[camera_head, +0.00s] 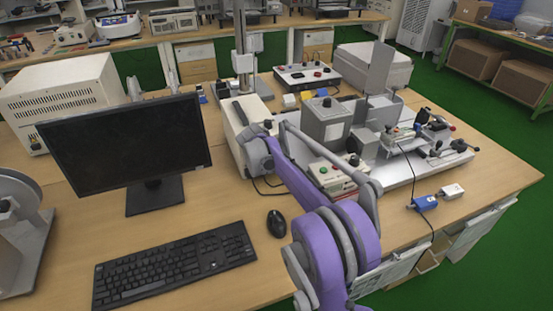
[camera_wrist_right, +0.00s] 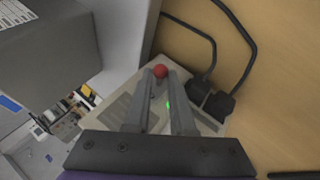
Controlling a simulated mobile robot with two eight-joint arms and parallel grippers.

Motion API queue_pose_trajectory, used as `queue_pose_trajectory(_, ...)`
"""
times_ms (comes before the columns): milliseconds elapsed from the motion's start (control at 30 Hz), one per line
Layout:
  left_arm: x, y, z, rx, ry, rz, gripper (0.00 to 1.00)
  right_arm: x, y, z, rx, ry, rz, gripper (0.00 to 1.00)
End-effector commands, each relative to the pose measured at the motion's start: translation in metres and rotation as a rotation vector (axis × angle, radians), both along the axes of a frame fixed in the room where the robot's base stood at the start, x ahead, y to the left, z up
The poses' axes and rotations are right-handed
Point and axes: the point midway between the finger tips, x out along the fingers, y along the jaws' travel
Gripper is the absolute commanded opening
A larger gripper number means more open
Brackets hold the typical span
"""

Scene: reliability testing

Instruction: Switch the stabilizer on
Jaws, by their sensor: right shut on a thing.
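The likely stabilizer is a small pale box (camera_head: 338,180) with a green and a red button on top, on the bench in front of a grey cube-shaped unit. In the right wrist view this box (camera_wrist_right: 116,110) lies under my right gripper (camera_wrist_right: 161,76). The fingers are close together, with a red round button (camera_wrist_right: 160,71) at their tips. A green light (camera_wrist_right: 168,104) shows between the fingers. My purple right arm crosses in front of the box in the head view and hides part of it; the fingertips cannot be made out there. My left gripper is not seen.
Black plugs and cables (camera_wrist_right: 216,103) run from the box. The grey unit (camera_head: 326,122) stands close behind it. A monitor (camera_head: 127,143), keyboard (camera_head: 175,265) and mouse (camera_head: 276,223) are to the left. Blue and white connectors (camera_head: 424,202) lie at the right.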

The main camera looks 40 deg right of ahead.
Motion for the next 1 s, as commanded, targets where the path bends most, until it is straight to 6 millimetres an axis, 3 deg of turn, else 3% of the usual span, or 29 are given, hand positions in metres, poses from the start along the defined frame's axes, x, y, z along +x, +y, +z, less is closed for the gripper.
queue_pose_trajectory(300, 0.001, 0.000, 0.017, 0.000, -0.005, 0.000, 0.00, 0.004, -0.002, 0.005, 0.038, 0.124, -0.001, 0.00)
queue_pose_trajectory(867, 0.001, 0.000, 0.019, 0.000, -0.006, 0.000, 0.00, 0.004, -0.002, 0.005, 0.046, 0.152, -0.003, 0.00)
queue_pose_trajectory(900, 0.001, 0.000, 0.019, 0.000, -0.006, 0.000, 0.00, 0.004, -0.002, 0.005, 0.046, 0.152, -0.003, 0.28)
queue_pose_trajectory(1000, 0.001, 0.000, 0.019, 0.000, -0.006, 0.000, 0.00, 0.004, -0.002, 0.005, 0.046, 0.151, -0.002, 0.46)
